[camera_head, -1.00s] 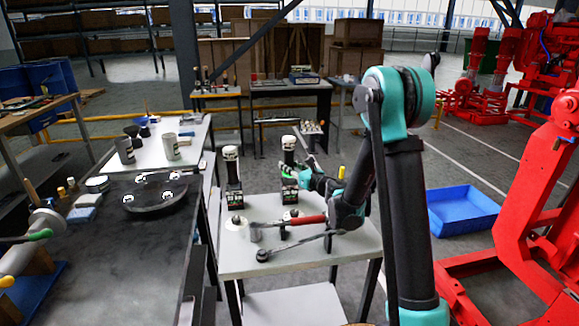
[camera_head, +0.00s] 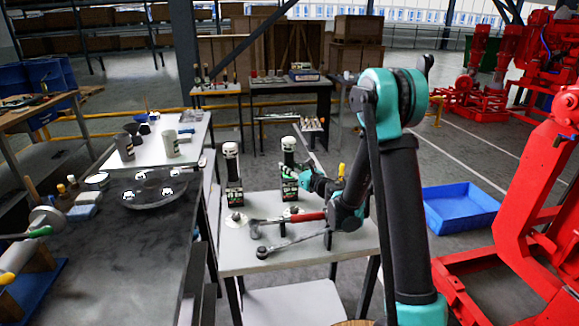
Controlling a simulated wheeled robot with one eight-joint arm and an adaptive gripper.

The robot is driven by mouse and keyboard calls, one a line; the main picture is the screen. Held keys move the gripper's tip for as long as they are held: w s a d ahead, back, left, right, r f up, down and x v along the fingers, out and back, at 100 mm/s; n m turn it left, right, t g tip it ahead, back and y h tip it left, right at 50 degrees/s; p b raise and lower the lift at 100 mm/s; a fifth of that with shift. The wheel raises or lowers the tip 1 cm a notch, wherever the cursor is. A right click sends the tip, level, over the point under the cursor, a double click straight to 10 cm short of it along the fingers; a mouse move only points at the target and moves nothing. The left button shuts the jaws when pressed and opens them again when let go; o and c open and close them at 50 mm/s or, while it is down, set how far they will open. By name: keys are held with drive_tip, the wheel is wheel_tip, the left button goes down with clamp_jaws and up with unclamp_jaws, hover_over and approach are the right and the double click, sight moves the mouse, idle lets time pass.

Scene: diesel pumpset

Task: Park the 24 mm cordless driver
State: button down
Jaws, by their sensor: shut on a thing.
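Two dark cordless drivers with pale tops stand upright on the small grey table (camera_head: 300,248). The left driver (camera_head: 233,172) stands free. The right driver (camera_head: 289,160) is at my gripper (camera_head: 297,181), which reaches in from the right and is shut on it low on its body. I cannot read a size on either driver, so which is the 24 mm one is not clear. The foot of the right driver is partly hidden, and I cannot tell whether it rests on the table.
A red-handled hammer (camera_head: 295,218) and a ratchet wrench (camera_head: 285,243) lie in front of the drivers. A dark bench (camera_head: 110,260) with a round plate stands left. A blue tray (camera_head: 460,208) is on the floor right, beside red machinery (camera_head: 525,215).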

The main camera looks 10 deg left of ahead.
sight(293, 144)
drive_tip(key=shift+f, duration=0.1)
drive_tip(key=c, duration=1)
unclamp_jaws()
wheel_tip(293, 144, up, 10)
drive_tip(key=shift+s+d, duration=0.1)
